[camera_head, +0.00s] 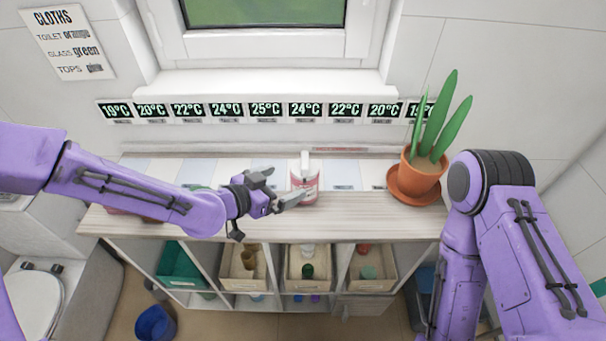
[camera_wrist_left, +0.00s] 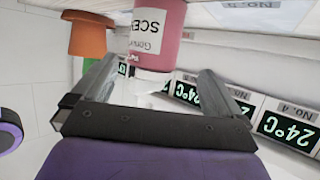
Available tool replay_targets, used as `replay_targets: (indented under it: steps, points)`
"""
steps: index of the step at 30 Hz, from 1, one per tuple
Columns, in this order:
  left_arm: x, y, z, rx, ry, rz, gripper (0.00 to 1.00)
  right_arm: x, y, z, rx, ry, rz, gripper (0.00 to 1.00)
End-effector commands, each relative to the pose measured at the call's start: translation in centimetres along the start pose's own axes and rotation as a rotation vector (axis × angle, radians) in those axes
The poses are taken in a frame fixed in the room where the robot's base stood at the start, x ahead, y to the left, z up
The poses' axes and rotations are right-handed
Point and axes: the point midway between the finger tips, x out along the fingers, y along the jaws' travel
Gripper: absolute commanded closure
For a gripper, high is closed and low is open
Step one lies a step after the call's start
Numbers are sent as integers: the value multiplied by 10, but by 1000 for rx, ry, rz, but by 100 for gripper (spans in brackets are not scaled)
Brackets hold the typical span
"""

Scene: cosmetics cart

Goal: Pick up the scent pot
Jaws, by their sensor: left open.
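The scent pot (camera_head: 305,188) is a pink bottle with a white top and a white label, standing upright on the shelf top. In the left wrist view the scent pot (camera_wrist_left: 157,32) appears upside down, its label partly readable. My left gripper (camera_head: 283,192) is open and empty, reaching from the left, with its fingertips close to the pot's left side. In the left wrist view the gripper's fingers (camera_wrist_left: 160,78) are spread, with the pot's white top showing between them; I cannot tell whether they touch it. My right arm shows at the right, but its gripper is out of view.
A potted plant (camera_head: 422,165) in a terracotta pot stands at the right end of the wooden shelf top (camera_head: 355,228). Temperature signs (camera_head: 265,112) line the wall behind. Bins (camera_head: 307,268) sit in compartments below. The front of the top right of the scent pot is clear.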

Motion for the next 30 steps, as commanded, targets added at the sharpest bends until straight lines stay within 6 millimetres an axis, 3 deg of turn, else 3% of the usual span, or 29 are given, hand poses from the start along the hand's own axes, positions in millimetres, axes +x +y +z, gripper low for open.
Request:
replay_targets:
  steps: [3,15,23,29,30]
  points:
    - [21,2,-1,1,-3,3,0,-6,1,-2,0,-1,0,57]
    - [76,6,7,-2,-2,1,0,-26,2,-11,0,0,0,57]
    - [82,6,8,-2,0,0,0,-26,2,-10,0,0,0,57]
    - [81,5,8,-2,-1,0,62,-26,2,-10,0,0,0,57]
    - [81,5,7,-2,1,-1,65,-26,2,-11,0,0,0,57]
